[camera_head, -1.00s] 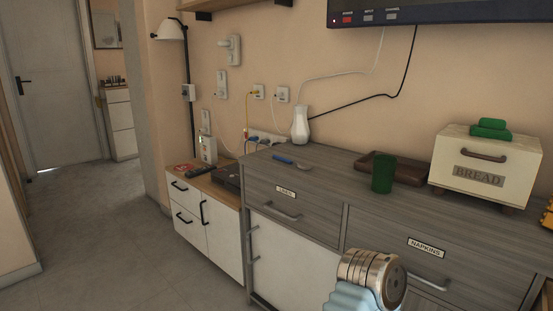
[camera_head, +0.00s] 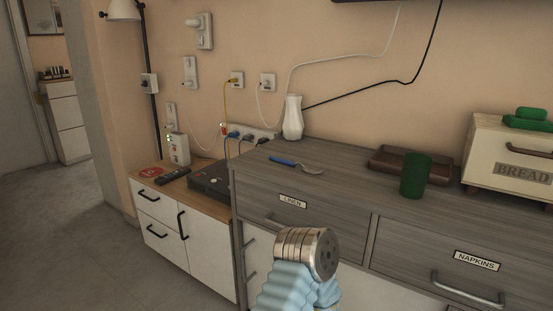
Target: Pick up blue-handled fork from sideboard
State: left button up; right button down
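The blue-handled fork (camera_head: 286,161) lies flat on the grey wooden sideboard (camera_head: 345,160), near its left end. Its blue handle points left and its metal head points right; the head is too small for me to make out the tines. Nothing touches it. Part of one of my arms, with a ringed metal joint and a light blue sleeve, rises at the bottom centre in front of the drawers. Neither of my grippers shows in the view.
A white vase (camera_head: 293,118) stands behind the fork against the wall. A dark green cup (camera_head: 415,175), a brown tray (camera_head: 388,166) and a bread box (camera_head: 512,160) stand to the right. A lower cabinet (camera_head: 163,210) adjoins on the left. Floor is clear at left.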

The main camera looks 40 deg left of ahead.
aim_at(289, 164)
jog(key=j+u, duration=0.2)
jog(key=j, duration=0.15)
jog(key=i+j+u, duration=0.2)
jog(key=j, duration=0.15)
jog(key=j+u, duration=0.2)
jog(key=j, duration=0.2)
jog(key=i+j+u, duration=0.25)
jog(key=k+j, duration=0.1)
